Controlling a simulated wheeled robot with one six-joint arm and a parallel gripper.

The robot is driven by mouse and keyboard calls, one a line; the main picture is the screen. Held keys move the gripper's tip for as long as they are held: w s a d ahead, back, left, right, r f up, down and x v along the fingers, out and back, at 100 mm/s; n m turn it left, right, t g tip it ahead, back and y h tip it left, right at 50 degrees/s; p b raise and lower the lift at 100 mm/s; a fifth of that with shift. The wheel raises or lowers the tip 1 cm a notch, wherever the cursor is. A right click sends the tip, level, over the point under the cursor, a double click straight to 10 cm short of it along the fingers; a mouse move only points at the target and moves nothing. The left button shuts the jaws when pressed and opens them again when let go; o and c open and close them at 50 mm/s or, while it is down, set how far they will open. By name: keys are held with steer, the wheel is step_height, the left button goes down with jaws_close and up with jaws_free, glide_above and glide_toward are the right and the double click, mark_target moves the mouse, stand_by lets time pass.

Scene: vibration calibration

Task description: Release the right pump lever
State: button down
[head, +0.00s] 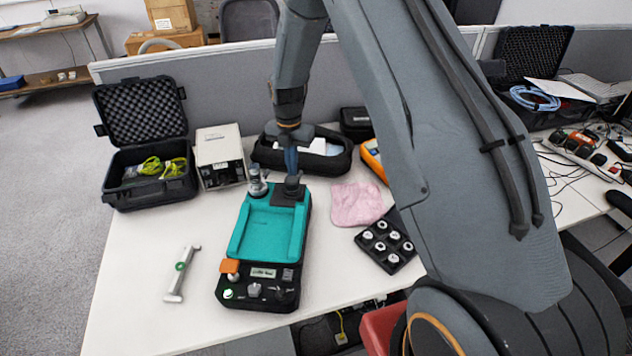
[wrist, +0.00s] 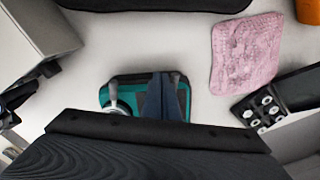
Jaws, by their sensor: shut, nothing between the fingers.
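The black device with a teal tray (head: 268,235) stands on the white table below my gripper. Its front panel has an orange-topped part, a small display and several knobs. A silver upright fitting (head: 257,183) stands at its back left corner; it also shows in the wrist view (wrist: 113,100). My gripper (head: 291,178) points down at the back right corner, its fingers shut and empty. In the wrist view the closed fingers (wrist: 160,98) overlap the device's right part. The right lever is mostly hidden by my gripper, and I cannot tell whether they touch.
A pink cloth (head: 357,204) and a black tray of round fittings (head: 372,258) lie to the right. A grey box (head: 219,156), an open black case (head: 150,165) and a black pouch (head: 335,160) stand behind.

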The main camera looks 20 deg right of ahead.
steer(key=d+m, duration=0.1)
steer(key=m, duration=0.1)
steer(key=s+d+m+p, duration=0.1)
steer(key=m, duration=0.1)
steer(key=shift+s+d+r+m, duration=0.15)
steer(key=shift+d+m, duration=0.15)
steer(key=s+d+m+p, duration=0.3)
steer(key=s+m, duration=0.3)
steer(key=m, duration=0.5)
step_height(320, 180, up, 7)
steer(key=p, duration=0.3)
steer(key=shift+w+a+p, duration=0.2)
steer(key=shift+a+p, duration=0.05)
steer(key=shift+p, duration=0.15)
